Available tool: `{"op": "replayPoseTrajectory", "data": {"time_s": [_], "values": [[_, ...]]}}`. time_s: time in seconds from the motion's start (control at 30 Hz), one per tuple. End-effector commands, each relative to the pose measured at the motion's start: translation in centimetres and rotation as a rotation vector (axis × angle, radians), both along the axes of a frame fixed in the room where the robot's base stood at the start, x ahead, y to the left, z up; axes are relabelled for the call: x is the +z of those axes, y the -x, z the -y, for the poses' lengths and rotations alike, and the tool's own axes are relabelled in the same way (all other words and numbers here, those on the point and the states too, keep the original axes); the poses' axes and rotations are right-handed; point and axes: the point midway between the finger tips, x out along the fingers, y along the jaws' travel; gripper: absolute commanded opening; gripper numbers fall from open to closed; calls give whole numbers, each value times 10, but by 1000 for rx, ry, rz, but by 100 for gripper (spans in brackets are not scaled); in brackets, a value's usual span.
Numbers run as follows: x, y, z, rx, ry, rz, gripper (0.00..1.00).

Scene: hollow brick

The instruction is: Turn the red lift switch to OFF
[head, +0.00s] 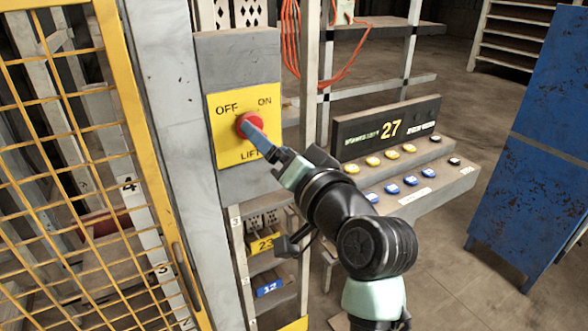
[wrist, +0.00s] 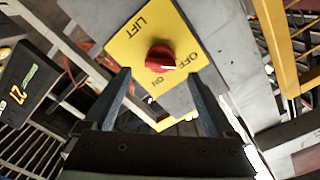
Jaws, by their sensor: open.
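The red lift switch (head: 242,124) is a round knob on a yellow plate (head: 228,150) marked OFF at upper left, ON at upper right and LIFT below. My gripper (head: 254,130) is right in front of the knob, and a blue-grey finger covers part of it. In the wrist view the red knob (wrist: 158,55) shows between and just beyond the fingertips of my open gripper (wrist: 160,74). A pale mark is on the knob's edge; which label it points to is hard to tell. I cannot tell whether a finger touches the knob.
A yellow mesh gate (head: 75,130) stands close on the left. A console (head: 425,180) with yellow and blue buttons and a display reading 27 is at right. Orange cable (head: 290,45) hangs behind. A blue cabinet (head: 540,150) stands far right, with open floor before it.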

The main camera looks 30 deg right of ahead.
Motion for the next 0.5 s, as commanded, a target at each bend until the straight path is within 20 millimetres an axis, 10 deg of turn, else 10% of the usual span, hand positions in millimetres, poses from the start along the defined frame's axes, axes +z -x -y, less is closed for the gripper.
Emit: {"op": "replayPoseTrajectory", "data": {"time_s": [0.5], "values": [[0,77,3,0,1,0,90]]}}
